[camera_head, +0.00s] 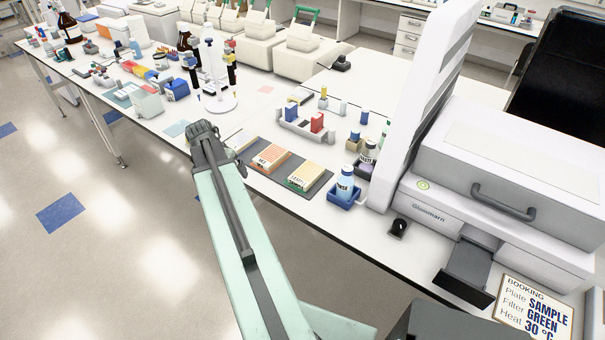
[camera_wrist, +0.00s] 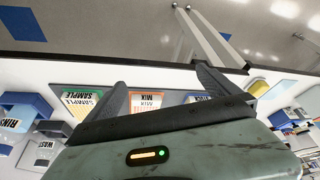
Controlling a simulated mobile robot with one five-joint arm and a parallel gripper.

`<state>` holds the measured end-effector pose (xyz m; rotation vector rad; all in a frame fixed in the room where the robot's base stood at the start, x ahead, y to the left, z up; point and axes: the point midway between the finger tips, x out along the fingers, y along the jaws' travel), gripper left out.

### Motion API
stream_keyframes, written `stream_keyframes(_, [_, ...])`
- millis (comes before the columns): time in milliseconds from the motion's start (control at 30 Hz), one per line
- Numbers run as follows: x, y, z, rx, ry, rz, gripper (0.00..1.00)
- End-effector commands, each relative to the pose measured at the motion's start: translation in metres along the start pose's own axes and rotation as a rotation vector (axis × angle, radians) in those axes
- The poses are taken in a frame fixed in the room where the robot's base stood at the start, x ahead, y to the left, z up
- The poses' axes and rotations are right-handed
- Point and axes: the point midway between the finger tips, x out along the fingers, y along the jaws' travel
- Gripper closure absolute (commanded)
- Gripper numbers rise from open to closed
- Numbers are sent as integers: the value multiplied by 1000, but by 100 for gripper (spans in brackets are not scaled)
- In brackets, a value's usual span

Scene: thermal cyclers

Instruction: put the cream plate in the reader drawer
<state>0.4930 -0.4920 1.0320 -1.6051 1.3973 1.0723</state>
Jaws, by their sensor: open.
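A cream-topped plate with a green edge, labelled SAMPLE (camera_head: 305,173), lies on a dark mat (camera_head: 318,188) near the bench's front edge. It also shows in the wrist view (camera_wrist: 78,101). An orange-edged plate labelled MIX (camera_head: 270,157) lies beside it on the mat. The reader (camera_head: 445,208) stands at the right; its dark drawer (camera_head: 466,264) is out and looks empty. My gripper (camera_head: 204,130) is open and empty, left of the mat in the head view. In the wrist view its two fingers (camera_wrist: 160,80) are spread, with the MIX plate showing between them.
A blue-capped bottle (camera_head: 345,183) in a blue holder stands between mat and reader. A rack with blue and red items (camera_head: 305,122) is behind the plates. A booking card (camera_head: 537,308) reads SAMPLE, GREEN, 30 °C. A round white stand (camera_head: 218,101) is behind my gripper.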

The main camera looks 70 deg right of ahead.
Motion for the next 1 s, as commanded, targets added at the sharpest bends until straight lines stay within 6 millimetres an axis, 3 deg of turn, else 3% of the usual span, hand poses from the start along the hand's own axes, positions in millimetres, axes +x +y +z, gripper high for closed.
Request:
stream_keyframes(33, [13,48,-33,77,6,36,0])
stream_keyframes(100, [24,109,-62,167,9,77,0])
stream_keyframes(200, [34,181,-87,270,9,120,0])
stream_keyframes(333, [38,236,-99,346,8,151,0])
stream_keyframes(467, [39,250,-102,366,8,159,0])
stream_keyframes(733, [67,251,-100,364,8,158,0])
stream_keyframes(900, [68,252,-101,363,8,158,0])
stream_keyframes(1000, [80,251,-100,363,8,158,0])
